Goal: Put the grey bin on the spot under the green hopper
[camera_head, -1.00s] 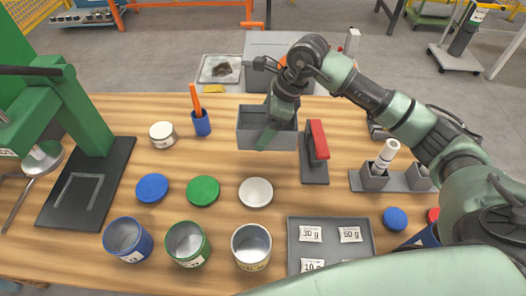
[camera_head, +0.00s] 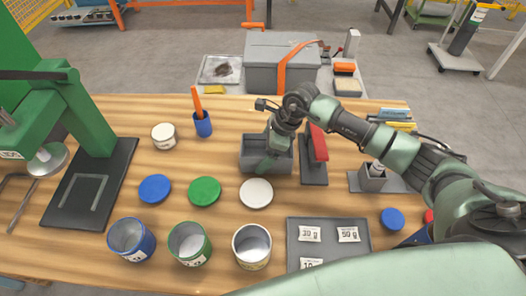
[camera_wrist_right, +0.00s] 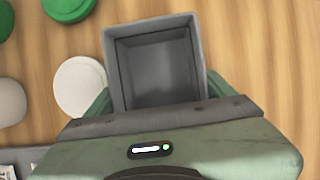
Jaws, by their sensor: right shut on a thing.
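The grey bin (camera_head: 281,168) is an open, empty box on or just above the wooden table, in the middle of the head view. My right gripper (camera_head: 270,156) is shut on it from above. In the right wrist view the bin (camera_wrist_right: 160,70) is upright between green finger parts; I cannot tell whether its base touches the table. The green hopper stand (camera_head: 85,125) is at the left. Below it lies a dark base plate (camera_head: 112,178) with a pale U-shaped outline (camera_head: 85,190), the marked spot, which is empty. My left gripper is not in view.
Blue, green and white lids (camera_head: 204,191) and open cans (camera_head: 190,243) stand between the front edge and the bin. A blue cup (camera_head: 202,124) and white jar (camera_head: 163,136) are at its left. A red-handled tool (camera_head: 317,145) stands close at its right.

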